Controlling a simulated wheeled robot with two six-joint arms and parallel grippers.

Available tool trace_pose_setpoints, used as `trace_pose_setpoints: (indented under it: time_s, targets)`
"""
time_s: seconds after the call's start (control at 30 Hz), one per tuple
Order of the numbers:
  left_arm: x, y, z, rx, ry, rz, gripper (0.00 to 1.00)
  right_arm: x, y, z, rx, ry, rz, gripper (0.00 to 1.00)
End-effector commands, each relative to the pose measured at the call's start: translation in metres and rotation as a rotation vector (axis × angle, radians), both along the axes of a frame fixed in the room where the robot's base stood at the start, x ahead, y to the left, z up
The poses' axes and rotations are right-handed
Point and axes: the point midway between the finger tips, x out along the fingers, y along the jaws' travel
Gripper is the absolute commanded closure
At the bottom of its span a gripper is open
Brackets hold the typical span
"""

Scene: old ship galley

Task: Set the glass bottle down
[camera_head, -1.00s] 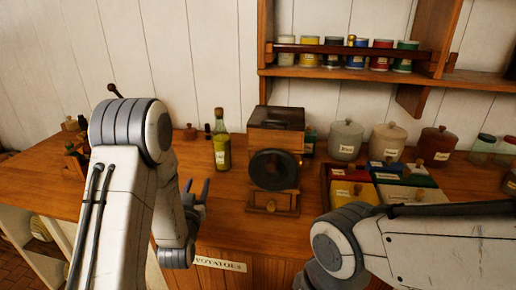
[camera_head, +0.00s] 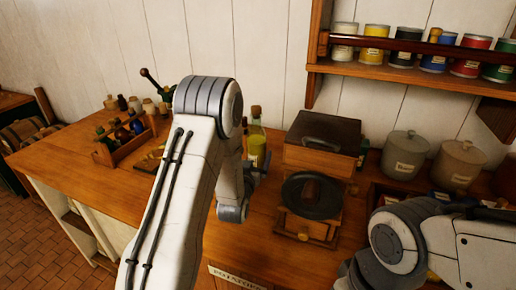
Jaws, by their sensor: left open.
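The glass bottle (camera_head: 257,141), yellow-green with a cork stopper and a pale label, stands upright on the wooden counter (camera_head: 95,193), left of the wooden grinder box. My left arm hides part of its left side and its base is hidden. My left gripper (camera_head: 257,171) is open in front of the bottle's lower part. I cannot tell whether its fingers touch the glass. My right arm comes in at the lower right, but its gripper is not in view.
The wooden box with a dark round front (camera_head: 318,148) stands close right of the bottle. Grey canisters (camera_head: 405,156) stand farther right. A wooden crate of small bottles (camera_head: 126,145) sits at the left. The counter's front left is bare. A shelf of tins (camera_head: 420,72) hangs above.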

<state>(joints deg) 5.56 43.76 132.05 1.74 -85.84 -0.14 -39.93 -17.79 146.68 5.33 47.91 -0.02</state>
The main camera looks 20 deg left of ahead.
Motion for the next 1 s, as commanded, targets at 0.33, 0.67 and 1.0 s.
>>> trace_pose_setpoints:
  time_s: [0.33,0.67,1.0]
  targets:
    - [0.038,0.010,0.010,0.000,-0.001,0.006,0.00,0.000,0.000,0.023,0.000,0.000,0.000,0.00]
    - [0.057,0.010,0.005,0.000,0.002,0.003,0.00,0.000,0.000,0.025,0.000,0.000,0.000,0.00]
    - [0.057,0.009,0.005,0.000,0.001,0.002,0.92,0.000,0.000,0.025,0.000,0.000,0.000,0.00]
